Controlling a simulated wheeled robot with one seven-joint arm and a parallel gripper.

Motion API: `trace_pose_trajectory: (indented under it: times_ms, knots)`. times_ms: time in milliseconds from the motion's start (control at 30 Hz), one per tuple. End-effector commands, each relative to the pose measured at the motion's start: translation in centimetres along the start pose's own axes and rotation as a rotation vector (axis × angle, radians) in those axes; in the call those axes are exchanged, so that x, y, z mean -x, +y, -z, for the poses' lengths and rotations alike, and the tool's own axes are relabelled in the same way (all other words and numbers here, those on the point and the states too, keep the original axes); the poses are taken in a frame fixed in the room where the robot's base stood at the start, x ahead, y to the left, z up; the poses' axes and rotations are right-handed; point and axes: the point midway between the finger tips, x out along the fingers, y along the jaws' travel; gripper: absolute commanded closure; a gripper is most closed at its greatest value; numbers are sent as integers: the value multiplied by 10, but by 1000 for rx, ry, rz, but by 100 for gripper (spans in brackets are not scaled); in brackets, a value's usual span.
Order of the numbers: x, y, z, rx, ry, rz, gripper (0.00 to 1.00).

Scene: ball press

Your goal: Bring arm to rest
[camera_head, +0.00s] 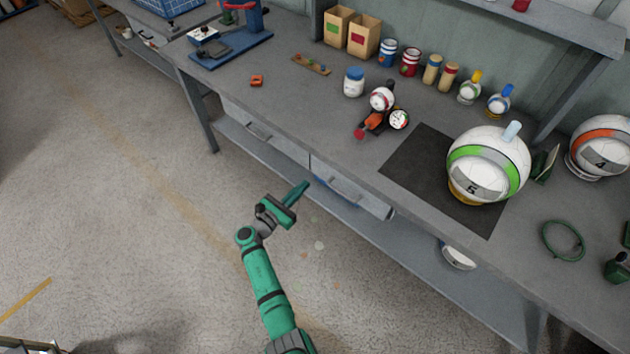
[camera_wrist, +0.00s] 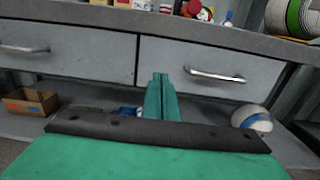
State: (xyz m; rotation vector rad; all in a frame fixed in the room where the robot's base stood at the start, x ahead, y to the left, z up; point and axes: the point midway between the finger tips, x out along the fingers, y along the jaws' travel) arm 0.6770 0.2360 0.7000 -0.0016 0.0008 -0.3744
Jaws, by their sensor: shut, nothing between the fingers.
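My gripper (camera_head: 298,190) is at the end of my green arm, over the floor in front of the workbench (camera_head: 300,95). In the wrist view its two green fingers (camera_wrist: 161,98) are pressed together with nothing between them. It points toward the bench's drawer front (camera_wrist: 195,68), below the tabletop edge. In the head view the fingertips look close to the drawers, but I cannot tell the exact gap. The arm is bent at the wrist and touches nothing that I can see.
A ball with a green band (camera_head: 480,150) sits on a dark mat (camera_head: 410,172). A lower shelf (camera_head: 440,270) runs under the bench. The floor (camera_head: 130,200) to the left is clear.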

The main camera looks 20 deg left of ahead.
Motion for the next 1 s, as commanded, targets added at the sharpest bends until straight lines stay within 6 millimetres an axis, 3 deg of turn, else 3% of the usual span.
trace_pose_trajectory:
  times_ms: [100,333,767,867,1000]
  knots:
    - [24,-2,0,-1,1,2,100]
    - [52,-8,0,0,0,17,100]
    - [64,-8,0,-1,1,18,100]
    - [69,-14,11,-24,31,11,100]
    - [82,-44,51,-131,154,4,100]
